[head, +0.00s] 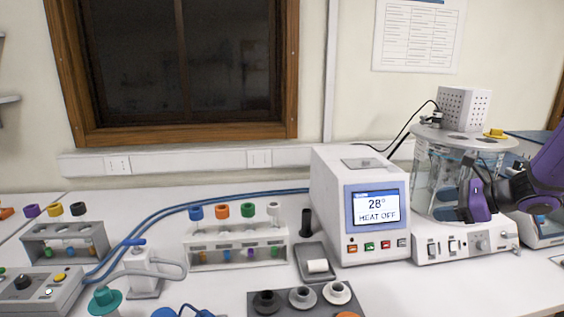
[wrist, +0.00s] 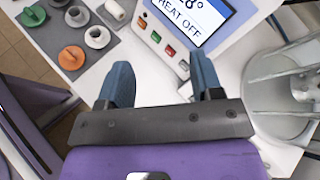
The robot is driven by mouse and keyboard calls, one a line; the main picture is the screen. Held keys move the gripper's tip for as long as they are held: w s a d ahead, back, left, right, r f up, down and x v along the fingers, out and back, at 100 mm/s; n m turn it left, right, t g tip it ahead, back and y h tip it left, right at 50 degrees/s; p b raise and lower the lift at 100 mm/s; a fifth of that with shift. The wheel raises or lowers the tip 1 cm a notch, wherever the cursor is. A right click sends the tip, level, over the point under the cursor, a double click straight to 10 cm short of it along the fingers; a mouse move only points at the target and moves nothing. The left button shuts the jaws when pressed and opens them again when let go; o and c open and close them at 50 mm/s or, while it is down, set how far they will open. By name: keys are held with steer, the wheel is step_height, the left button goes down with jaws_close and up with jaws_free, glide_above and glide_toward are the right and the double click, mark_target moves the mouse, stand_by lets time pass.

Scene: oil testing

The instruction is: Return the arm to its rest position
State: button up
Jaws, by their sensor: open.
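My gripper (head: 463,207) is at the right of the head view, in front of the glass bath (head: 425,178), with my purple and black arm reaching in from the right edge. In the wrist view my gripper (wrist: 163,78) has two blue fingers spread apart, with nothing between them. Below it are the white bench and the front of the heater unit (wrist: 172,42), which also shows in the head view (head: 333,205). Its screen reads 28° HEAT OFF. The picture does not show clearly whether my gripper touches the bath.
A white rack (head: 236,256) with several coloured-cap tubes and a grey rack (head: 62,245) stand at the left. A dark tray (head: 262,309) with round stoppers lies in front. A yellow stopper (head: 496,133) is on the bath lid. Some bench front of the heater is clear.

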steer(key=s+a+r+n+g+h, duration=0.2)
steer(key=s+a+r+n+g, duration=0.4)
steer(key=s+a+n, duration=0.6)
steer(key=s+r+n+t+h, duration=0.1)
steer(key=s+r+n+h, duration=0.2)
steer(key=s+n, duration=0.2)
steer(key=s+r+n+t+h, duration=0.1)
steer(key=s+r+n+h, duration=0.2)
steer(key=s+n, duration=0.3)
steer(key=s+r, duration=0.1)
steer(key=s, duration=0.1)
steer(key=shift+s+h, duration=0.3)
steer(key=shift+s, duration=0.1)
steer(key=shift+a, duration=0.15)
